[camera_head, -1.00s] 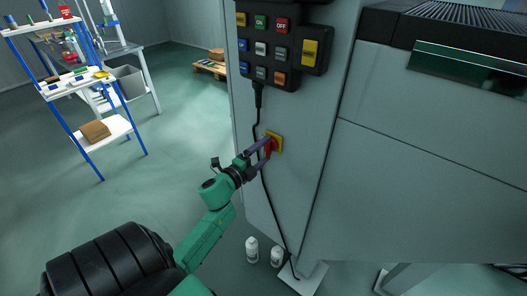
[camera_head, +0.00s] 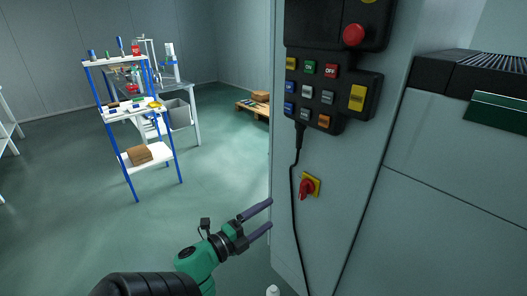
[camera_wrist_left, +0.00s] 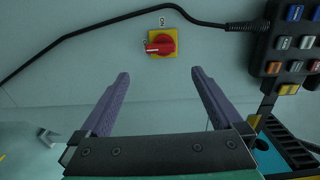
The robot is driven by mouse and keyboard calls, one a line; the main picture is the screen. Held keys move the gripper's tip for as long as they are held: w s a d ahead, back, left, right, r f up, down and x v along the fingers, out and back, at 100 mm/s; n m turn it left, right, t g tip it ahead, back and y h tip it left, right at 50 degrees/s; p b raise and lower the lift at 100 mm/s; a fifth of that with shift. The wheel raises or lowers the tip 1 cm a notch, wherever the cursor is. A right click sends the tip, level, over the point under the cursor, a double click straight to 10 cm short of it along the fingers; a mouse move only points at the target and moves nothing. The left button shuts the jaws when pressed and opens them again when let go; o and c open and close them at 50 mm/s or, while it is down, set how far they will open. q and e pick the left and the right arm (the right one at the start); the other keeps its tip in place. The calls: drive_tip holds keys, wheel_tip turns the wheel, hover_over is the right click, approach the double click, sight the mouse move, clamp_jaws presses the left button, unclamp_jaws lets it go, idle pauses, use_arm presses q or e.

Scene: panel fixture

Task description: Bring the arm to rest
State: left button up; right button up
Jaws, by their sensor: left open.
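My left gripper (camera_head: 264,221) comes in from the lower left in the head view. It is open and empty, with its two purple fingers apart, below and left of the red rotary switch (camera_head: 307,188) on its yellow plate. The fingers do not touch the switch. In the left wrist view the open fingers of my left gripper (camera_wrist_left: 160,95) point toward the panel, and the red knob (camera_wrist_left: 159,43) sits beyond them, with a gap between. My right gripper is in neither view.
A black button pendant (camera_head: 330,92) with a cable (camera_head: 294,200) hangs on the grey cabinet (camera_head: 375,140). A blue-posted shelf (camera_head: 150,128) and a pallet (camera_head: 253,107) stand at the back left. The green floor (camera_head: 215,150) between is clear.

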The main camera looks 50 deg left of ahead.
use_arm(q)
drive_tip(key=shift+s, duration=0.1)
idle(0.5)
drive_tip(key=s+d+f+n+g, duration=0.1)
drive_tip(key=s+f+n+g, duration=0.2)
drive_tip(key=f, duration=0.9)
drive_tip(key=s+d+f+n+g+y, duration=0.1)
drive_tip(key=d+f+n+g, duration=0.2)
drive_tip(key=f, duration=0.8)
drive_tip(key=s+f+n+g, duration=0.15)
drive_tip(key=f+n, duration=0.35)
drive_tip(key=f, duration=0.7)
drive_tip(key=s+d+f+n+g, duration=0.1)
drive_tip(key=s+d+f+g, duration=0.1)
drive_tip(key=s+f, duration=0.3)
drive_tip(key=s+d+f+n+g+h, duration=0.1)
drive_tip(key=s+d+f+g, duration=0.2)
drive_tip(key=s+f, duration=0.3)
drive_tip(key=s+d+f+n+g, duration=0.2)
drive_tip(key=s+d+f+g, duration=0.1)
drive_tip(key=s, duration=0.5)
wheel_tip(320, 180, down, 2)
drive_tip(key=shift+s+f+g, duration=0.25)
drive_tip(key=shift+s+g, duration=0.15)
drive_tip(key=shift+g, duration=0.35)
drive_tip(key=shift+d, duration=0.1)
